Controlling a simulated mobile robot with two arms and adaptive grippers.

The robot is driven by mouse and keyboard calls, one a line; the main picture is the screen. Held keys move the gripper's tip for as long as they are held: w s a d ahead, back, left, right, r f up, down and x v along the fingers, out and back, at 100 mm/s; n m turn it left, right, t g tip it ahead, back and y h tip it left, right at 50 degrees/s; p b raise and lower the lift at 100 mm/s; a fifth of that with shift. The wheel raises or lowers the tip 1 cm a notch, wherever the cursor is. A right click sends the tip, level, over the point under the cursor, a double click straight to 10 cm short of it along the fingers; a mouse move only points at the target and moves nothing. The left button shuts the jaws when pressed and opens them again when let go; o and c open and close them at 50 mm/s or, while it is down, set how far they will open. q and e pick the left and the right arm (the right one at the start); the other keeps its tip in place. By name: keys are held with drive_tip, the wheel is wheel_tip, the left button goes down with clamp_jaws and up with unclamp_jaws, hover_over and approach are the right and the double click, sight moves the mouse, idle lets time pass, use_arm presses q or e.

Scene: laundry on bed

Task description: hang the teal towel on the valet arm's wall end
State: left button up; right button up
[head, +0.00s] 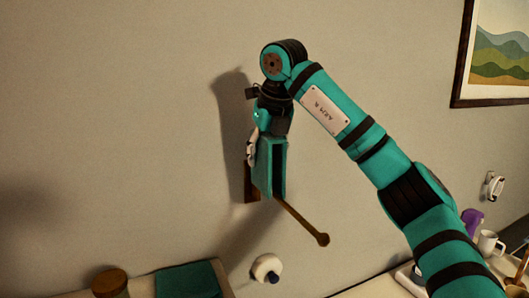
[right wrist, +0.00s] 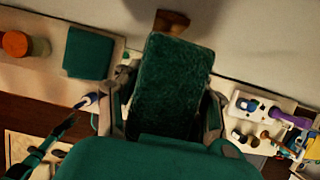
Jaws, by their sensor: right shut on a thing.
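The teal towel (head: 279,165) hangs folded in two long layers below my right gripper (head: 254,145) in the head view. My right gripper is shut on it, and the towel also fills the space between the fingers in the right wrist view (right wrist: 172,85). The valet arm (head: 302,221) is a wooden rod with a round knob, slanting out from a wooden wall plate (head: 250,188). The towel covers the rod's wall end; whether it straddles or only hides the rod I cannot tell. The plate shows in the wrist view (right wrist: 172,20). My left gripper (right wrist: 67,126) is small and dark there.
Below stand a wooden-lidded jar (head: 110,283), a flat teal item (head: 188,279) and a white round object (head: 266,268). At right are a white mug (head: 488,243), a purple bottle (head: 472,220) and a framed picture (head: 497,50). The wall left of my gripper is bare.

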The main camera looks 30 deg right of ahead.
drive_tip(key=shift+f+b, duration=0.9)
drive_tip(key=shift+f, duration=0.65)
drive_tip(key=shift+f+b, duration=0.9)
drive_tip(key=shift+f, duration=0.4)
drive_tip(key=shift+f+b, duration=1.5)
drive_tip(key=shift+f, duration=0.75)
drive_tip(key=o, duration=1.3)
drive_tip(key=shift+c, duration=0.2)
drive_tip(key=v, duration=1.2)
